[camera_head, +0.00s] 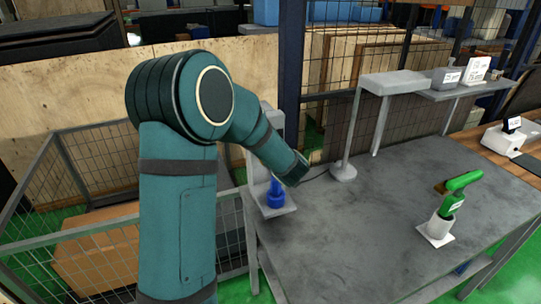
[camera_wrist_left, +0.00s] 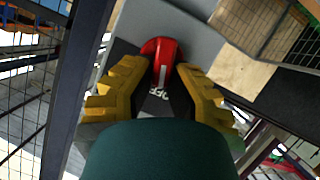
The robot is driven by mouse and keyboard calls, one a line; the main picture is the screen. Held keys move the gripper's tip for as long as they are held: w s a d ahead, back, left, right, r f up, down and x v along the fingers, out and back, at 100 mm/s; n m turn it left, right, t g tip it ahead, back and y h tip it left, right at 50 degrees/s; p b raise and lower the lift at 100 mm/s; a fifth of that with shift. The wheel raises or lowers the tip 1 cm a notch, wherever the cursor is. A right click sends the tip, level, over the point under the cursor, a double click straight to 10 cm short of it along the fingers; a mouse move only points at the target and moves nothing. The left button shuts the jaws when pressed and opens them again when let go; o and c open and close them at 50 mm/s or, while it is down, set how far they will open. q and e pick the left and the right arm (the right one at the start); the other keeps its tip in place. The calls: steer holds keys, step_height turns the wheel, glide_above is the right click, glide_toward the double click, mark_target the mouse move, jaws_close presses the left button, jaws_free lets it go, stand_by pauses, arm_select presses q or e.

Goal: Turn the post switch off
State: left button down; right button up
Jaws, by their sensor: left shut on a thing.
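In the head view, my left arm reaches over to a grey post (camera_head: 267,122) at the table's left edge. The arm hides part of the post, and the red handle and fingers do not show there. My right gripper is not in view.
A grey table (camera_head: 370,215) with a mostly bare top stands right of the post. A blue object (camera_head: 275,190) stands on a pale plate by the post.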

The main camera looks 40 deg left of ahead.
arm_select(q)
steer(key=shift+s+f, duration=0.2)
steer(key=shift+f, duration=0.3)
steer(key=c, duration=0.9)
jaws_free()
steer(key=shift+w, duration=0.1)
steer(key=shift+c, duration=0.2)
steer(key=shift+w+a, duration=0.1)
steer(key=shift+w, duration=0.1)
steer(key=shift+s+d+r, duration=0.2)
steer(key=shift+d+r, duration=0.15)
steer(key=shift+r, duration=0.05)
steer(key=v, duration=1.1)
steer(key=shift+s, duration=0.2)
steer(key=shift+f, duration=0.1)
